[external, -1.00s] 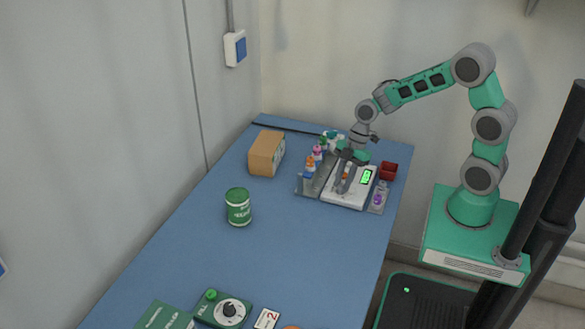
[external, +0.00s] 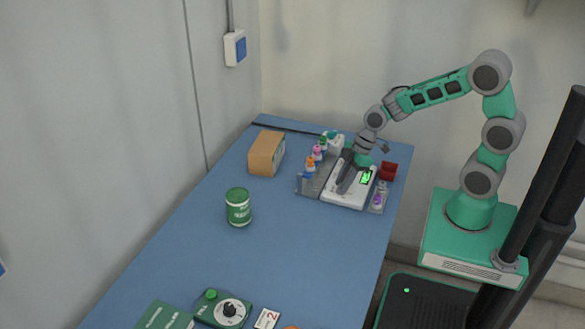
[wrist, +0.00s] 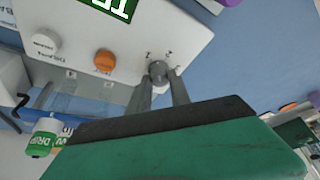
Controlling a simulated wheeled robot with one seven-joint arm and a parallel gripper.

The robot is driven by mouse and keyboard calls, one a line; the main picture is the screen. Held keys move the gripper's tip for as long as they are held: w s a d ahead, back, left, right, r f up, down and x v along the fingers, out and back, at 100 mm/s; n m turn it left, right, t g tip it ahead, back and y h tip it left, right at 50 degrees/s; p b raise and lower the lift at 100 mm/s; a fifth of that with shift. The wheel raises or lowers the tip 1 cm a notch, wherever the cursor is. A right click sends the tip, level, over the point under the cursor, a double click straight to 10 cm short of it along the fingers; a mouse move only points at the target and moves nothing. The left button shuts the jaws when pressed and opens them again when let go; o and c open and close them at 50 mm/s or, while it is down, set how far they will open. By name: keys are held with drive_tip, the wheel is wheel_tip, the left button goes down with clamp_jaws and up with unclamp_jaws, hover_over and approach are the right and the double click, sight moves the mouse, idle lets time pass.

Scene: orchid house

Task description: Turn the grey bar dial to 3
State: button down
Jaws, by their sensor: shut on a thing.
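The grey bar dial (wrist: 158,70) sits on the face of a white device (external: 349,200), which has a green lit display (external: 366,177). In the wrist view my gripper (wrist: 163,82) has its two grey fingers on either side of the dial and is shut on it. Small marks stand around the dial, too blurred to read. An orange knob (wrist: 104,62) and a white knob (wrist: 45,43) sit to its left in the wrist view. The display (wrist: 112,6) is partly cut off there. In the external view my fingers hide the dial.
Small bottles (external: 310,170) stand left of the device and a red box (external: 388,171) behind it on the right. A cardboard box (external: 266,153) and a green can (external: 238,207) stand farther left. The middle of the blue table (external: 285,245) is clear.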

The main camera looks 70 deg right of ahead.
drive_tip(key=m, duration=0.2)
drive_tip(key=m+h, duration=0.1)
drive_tip(key=m, duration=0.1)
drive_tip(key=shift+s+a+m+t+h+b, duration=0.1)
drive_tip(key=shift+a+m+t+h+b, duration=0.1)
drive_tip(key=shift+m+t+h+b, duration=0.15)
drive_tip(key=m+h, duration=0.1)
drive_tip(key=m, duration=0.1)
drive_tip(key=m+h+b, duration=0.1)
drive_tip(key=m, duration=0.2)
drive_tip(key=shift+a, duration=0.15)
drive_tip(key=m+h, duration=0.1)
drive_tip(key=m, duration=0.1)
drive_tip(key=m+b, duration=0.1)
drive_tip(key=m, duration=0.2)
drive_tip(key=shift+a+f+h, duration=0.1)
drive_tip(key=shift+h, duration=0.25)
drive_tip(key=shift+m+g+h+b, duration=0.5)
drive_tip(key=shift+m+g, duration=0.15)
drive_tip(key=shift+m, duration=1.3)
drive_tip(key=c, duration=1.2)
unclamp_jaws()
drive_tip(key=shift+r, duration=0.2)
